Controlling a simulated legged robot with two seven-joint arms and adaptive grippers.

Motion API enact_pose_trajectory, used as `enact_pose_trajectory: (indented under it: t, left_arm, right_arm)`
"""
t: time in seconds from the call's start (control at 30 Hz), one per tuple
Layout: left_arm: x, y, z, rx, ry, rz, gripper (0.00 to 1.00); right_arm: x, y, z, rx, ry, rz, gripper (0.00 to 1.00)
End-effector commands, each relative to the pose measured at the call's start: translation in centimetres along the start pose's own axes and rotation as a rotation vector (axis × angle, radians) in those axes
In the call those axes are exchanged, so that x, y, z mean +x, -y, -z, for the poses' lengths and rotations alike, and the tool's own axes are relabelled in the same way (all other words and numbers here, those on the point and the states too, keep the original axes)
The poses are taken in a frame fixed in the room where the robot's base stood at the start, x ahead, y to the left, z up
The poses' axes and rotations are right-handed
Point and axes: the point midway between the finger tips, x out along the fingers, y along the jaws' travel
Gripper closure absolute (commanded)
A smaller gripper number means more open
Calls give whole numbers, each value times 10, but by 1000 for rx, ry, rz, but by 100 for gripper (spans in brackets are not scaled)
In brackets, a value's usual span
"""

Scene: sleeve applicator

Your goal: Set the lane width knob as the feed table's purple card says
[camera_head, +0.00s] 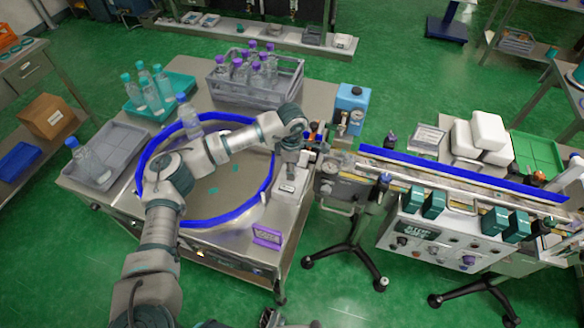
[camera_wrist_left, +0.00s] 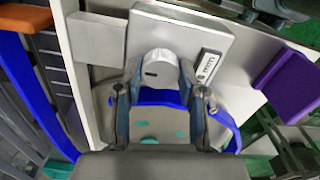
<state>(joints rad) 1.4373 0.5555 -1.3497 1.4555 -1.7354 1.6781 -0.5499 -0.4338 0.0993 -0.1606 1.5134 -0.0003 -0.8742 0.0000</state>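The round feed table (camera_head: 222,232) has a blue rim; the purple card (camera_head: 267,236) stands at its front right corner. In the left wrist view the purple card (camera_wrist_left: 289,86) is at the right, its writing not readable. The pale round lane width knob (camera_wrist_left: 160,66) with a dark mark sits on a light grey plate. Beside it a small white label (camera_wrist_left: 208,66) shows "mm" and a digit I cannot read surely. My left gripper (camera_head: 289,172), also in the wrist view (camera_wrist_left: 159,72), has its fingers apart on either side of the knob; contact is unclear.
A teal tray (camera_head: 165,107) and a grey crate (camera_head: 228,92) of bottles stand behind the feed table. A blue-edged conveyor (camera_head: 470,178) runs right, with a control panel (camera_head: 440,240) in front. Dark parts at the bottom edge may be my right gripper. Green floor is open in front.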

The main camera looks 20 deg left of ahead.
Motion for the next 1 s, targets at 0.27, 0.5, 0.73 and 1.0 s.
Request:
enact_pose_trajectory:
  t: [0.27, 0.5, 0.73, 1.0]
  left_arm:
    - [-2, -2, 0, -3, 1, -6, 36]
    - [-11, -2, 0, -2, 2, -6, 36]
    - [-58, -2, 0, -2, 3, -8, 36]
    - [-108, -3, 1, -3, 2, -6, 36]
  right_arm:
    - [0, 0, 0, 0, -1, 0, 60]
    - [-1, 1, -1, -1, -2, 2, 60]
    - [-1, 1, -1, -1, -2, 1, 60]
    - [-1, 1, -1, -1, -2, 1, 60]
